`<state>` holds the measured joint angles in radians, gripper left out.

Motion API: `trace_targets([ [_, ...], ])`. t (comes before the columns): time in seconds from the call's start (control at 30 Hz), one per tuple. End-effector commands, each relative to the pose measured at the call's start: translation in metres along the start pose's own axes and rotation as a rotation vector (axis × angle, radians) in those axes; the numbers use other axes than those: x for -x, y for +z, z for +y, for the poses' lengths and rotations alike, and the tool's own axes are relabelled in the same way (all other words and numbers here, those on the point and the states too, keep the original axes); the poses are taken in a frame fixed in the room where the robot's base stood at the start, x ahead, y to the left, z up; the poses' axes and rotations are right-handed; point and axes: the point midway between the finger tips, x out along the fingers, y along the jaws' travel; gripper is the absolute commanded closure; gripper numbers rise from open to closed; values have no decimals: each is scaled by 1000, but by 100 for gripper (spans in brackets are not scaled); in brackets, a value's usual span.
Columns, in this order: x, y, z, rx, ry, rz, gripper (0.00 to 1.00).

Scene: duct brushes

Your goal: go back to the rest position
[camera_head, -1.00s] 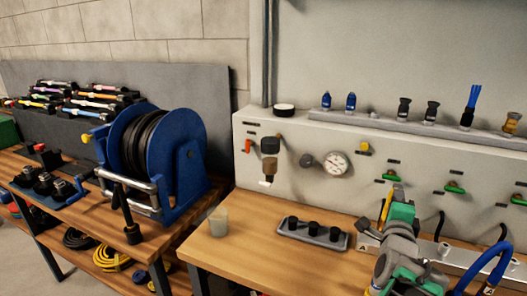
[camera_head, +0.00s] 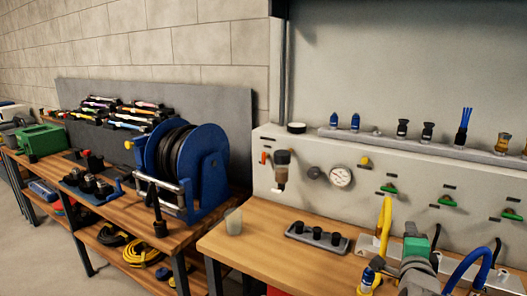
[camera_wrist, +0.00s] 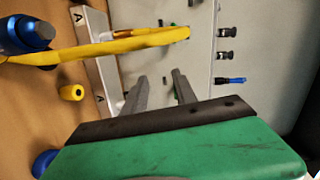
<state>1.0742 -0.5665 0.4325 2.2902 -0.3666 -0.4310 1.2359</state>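My gripper (camera_wrist: 159,75) shows in the wrist view with its two grey fingers apart. Nothing is visible between them. The fingers point toward the pale panel (camera_wrist: 205,60), beyond the yellow hose (camera_wrist: 120,44). In the head view the green part of my arm (camera_head: 417,248) is at the lower right, over the right bench. The fingertips cannot be made out there. The yellow hose (camera_head: 385,220) stands up just left of my arm.
The panel carries a gauge (camera_head: 341,176) and several green valves. A blue hose reel (camera_head: 205,170) stands on the left bench. A small cup (camera_head: 233,221) and a grey rack (camera_head: 317,239) are on the right bench (camera_head: 270,265). The floor is clear at lower left.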

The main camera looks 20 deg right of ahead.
Motion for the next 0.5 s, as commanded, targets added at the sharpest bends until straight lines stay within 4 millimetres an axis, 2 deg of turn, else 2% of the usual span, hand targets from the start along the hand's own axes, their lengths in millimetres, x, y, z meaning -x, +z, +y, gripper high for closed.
trace_targets([
  [0.17,3,51,3,153,88,-119,66],
  [0.33,21,117,13,390,195,-298,66],
  [0.43,46,163,22,588,260,-451,66],
  [0.5,75,200,30,774,305,-598,66],
])
